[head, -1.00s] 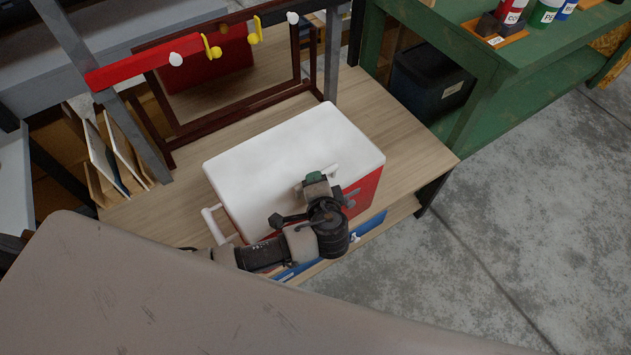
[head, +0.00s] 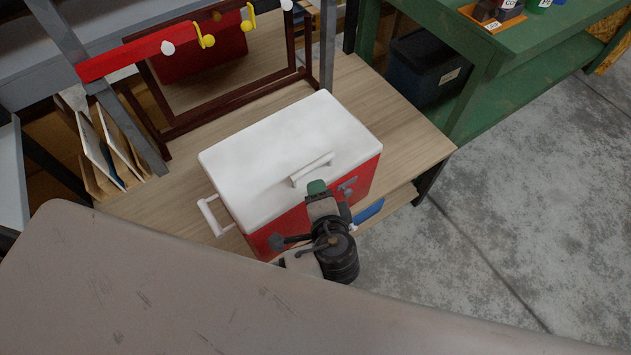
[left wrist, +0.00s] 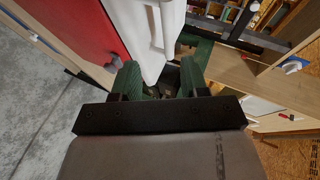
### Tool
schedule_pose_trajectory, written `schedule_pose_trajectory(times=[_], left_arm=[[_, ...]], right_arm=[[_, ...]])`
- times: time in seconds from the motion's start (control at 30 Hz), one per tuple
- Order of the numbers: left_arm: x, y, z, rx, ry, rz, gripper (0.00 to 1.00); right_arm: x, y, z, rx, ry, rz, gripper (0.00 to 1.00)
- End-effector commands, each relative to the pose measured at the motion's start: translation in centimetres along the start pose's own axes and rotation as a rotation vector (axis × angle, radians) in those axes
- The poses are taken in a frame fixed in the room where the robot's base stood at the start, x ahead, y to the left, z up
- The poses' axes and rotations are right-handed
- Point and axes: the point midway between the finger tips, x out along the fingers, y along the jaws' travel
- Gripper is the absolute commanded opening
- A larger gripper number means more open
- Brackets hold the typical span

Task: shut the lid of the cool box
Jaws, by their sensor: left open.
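The cool box has a red body (head: 362,181) and a white lid (head: 265,150), and stands on the plank bench. The lid lies flat over the body with no gap that I can see. A white bar handle (head: 312,169) sits near the lid's front edge. My left gripper (head: 317,188), with green fingertips, is at the box's front, just below that handle. In the left wrist view its open fingers (left wrist: 160,78) are on either side of the white lid's edge (left wrist: 145,45), with nothing clearly gripped; contact is unclear. My right gripper is not in view.
A dark-framed mirror (head: 306,82) stands behind the box, with a red rail (head: 120,58) carrying hooks. Upright boards (head: 100,150) are at the left. A green shelf unit (head: 480,85) holds a dark bin (head: 425,72). Bench top is clear right of the box.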

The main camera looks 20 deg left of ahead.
Motion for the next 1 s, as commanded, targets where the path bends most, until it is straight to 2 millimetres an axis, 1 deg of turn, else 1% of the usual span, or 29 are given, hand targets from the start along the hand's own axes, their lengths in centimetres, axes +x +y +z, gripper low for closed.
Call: schedule_pose_trajectory(times=[0.03, 0.1, 0.27, 0.9, 1.0], left_arm=[[-0.9, 0.1, 0.0, -0.003, 0.0, 0.002, 0.44], [-1.8, 0.0, 0.0, -0.002, 0.001, 0.001, 0.44], [-2.9, 0.0, 0.0, -0.002, 0.0, -0.001, 0.44], [-3.0, -0.1, 0.0, -0.002, 0.0, -0.004, 0.44], [-3.0, -0.1, 0.0, -0.002, 0.0, -0.003, 0.44]], right_arm=[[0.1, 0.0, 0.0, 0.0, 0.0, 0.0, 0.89], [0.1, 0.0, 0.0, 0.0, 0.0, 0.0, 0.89], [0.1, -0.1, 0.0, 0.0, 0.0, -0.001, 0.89], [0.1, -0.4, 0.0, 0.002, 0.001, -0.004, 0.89], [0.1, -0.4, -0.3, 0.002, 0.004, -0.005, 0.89]])
